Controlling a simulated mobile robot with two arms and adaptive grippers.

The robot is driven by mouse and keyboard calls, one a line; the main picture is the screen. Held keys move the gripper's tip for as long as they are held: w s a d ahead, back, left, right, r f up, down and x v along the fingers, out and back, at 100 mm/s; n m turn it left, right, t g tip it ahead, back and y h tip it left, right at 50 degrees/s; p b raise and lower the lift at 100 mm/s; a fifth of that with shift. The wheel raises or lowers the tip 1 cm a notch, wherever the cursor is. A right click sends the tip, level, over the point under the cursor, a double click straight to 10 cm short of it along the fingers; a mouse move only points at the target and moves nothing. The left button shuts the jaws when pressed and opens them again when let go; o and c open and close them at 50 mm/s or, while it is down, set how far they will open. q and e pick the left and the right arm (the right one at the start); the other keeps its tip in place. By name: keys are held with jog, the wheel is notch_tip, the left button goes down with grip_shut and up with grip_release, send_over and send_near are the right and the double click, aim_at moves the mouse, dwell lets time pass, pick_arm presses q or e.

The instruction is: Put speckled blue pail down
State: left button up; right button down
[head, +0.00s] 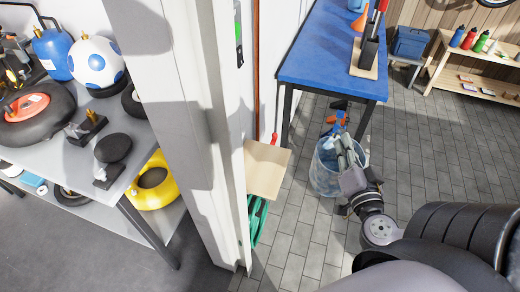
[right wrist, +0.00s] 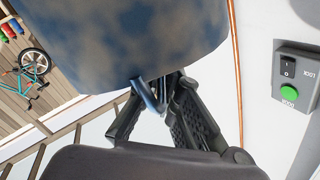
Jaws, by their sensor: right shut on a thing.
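The speckled blue pail (head: 324,176) is at the end of the blue-topped table in the head view. My right gripper (head: 345,142) reaches over it from the lower right and covers part of its rim. In the right wrist view the pail's mottled blue side (right wrist: 130,40) fills the top. There my right gripper (right wrist: 155,98) is shut on a thin blue part of the pail, which looks like its handle. I cannot tell whether the pail's bottom touches the floor. My left gripper is not in view.
The blue-topped table (head: 318,55) stands behind the pail, with tools on it. A small wooden board (head: 265,172) juts out left of the pail. A white pillar (head: 175,110) stands further left. Grey floor tiles (head: 425,150) are clear to the right.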

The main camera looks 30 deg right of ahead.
aim_at(326, 140)
jog(key=shift+w+r, duration=0.2)
jog(key=shift+w, duration=0.15)
jog(key=w+a+p, duration=0.2)
jog(key=w+a, duration=1)
jog(key=w, duration=0.2)
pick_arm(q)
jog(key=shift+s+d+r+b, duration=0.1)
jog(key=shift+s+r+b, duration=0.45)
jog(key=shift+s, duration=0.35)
pick_arm(e)
notch_tip(326, 140, down, 7)
jog(key=shift+w+a, duration=0.15)
jog(key=shift+a, duration=0.15)
jog(key=shift+f, duration=0.2)
jog(key=c, duration=1.8)
grip_release()
jog(key=shift+r, duration=0.1)
